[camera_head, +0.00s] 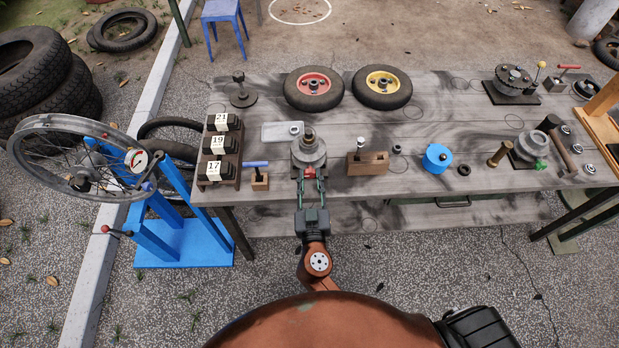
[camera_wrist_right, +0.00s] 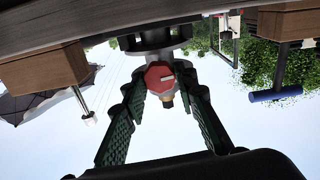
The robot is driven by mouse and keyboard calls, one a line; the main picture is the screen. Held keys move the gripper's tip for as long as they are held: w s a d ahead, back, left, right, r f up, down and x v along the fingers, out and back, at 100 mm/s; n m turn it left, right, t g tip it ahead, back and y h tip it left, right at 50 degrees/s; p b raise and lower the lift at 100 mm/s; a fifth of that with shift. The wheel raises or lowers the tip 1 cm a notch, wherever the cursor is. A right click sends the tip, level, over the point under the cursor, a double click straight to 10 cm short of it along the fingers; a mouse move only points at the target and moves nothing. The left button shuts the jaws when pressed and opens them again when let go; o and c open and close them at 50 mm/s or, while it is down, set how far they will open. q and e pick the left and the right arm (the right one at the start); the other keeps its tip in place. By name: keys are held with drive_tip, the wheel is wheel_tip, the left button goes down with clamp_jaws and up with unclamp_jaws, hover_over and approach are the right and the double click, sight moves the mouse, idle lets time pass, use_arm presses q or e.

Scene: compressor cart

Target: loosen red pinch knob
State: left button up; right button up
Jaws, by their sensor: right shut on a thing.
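The red pinch knob (camera_wrist_right: 159,77) is a faceted red piece with a pale mark, under a round dark metal fitting in the right wrist view. In the head view its red (camera_head: 309,172) shows at the front of a grey round fixture (camera_head: 309,150) on the bench. My right gripper (camera_head: 311,177) reaches the knob from the front edge of the bench. The exact contact at the fingertips is partly hidden. My left gripper is not in view.
A numbered rack (camera_head: 219,150) is further left. Two small wheels (camera_head: 314,88) lie behind. Bare bench top (camera_head: 440,110) lies back right.

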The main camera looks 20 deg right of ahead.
drive_tip(key=shift+a+n, duration=0.1)
drive_tip(key=shift+n, duration=0.2)
drive_tip(key=shift+c, duration=0.3)
drive_tip(key=n, duration=0.3)
drive_tip(key=shift+p, duration=0.3)
drive_tip(key=n+p, duration=0.1)
drive_tip(key=n, duration=0.3)
drive_tip(key=shift+n, duration=0.4)
drive_tip(key=n+p, duration=0.2)
drive_tip(key=n, duration=0.3)
drive_tip(key=shift+p, duration=0.35)
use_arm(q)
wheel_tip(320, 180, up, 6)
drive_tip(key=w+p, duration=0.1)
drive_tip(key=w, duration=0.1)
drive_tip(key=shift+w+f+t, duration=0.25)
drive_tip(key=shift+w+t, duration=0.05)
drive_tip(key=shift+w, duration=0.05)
use_arm(e)
drive_tip(key=shift+a+f+n, duration=0.1)
drive_tip(key=shift+n, duration=1.6)
use_arm(q)
drive_tip(key=shift+p, duration=0.3)
use_arm(e)
drive_tip(key=o, duration=1.2)
drive_tip(key=shift+c, duration=0.2)
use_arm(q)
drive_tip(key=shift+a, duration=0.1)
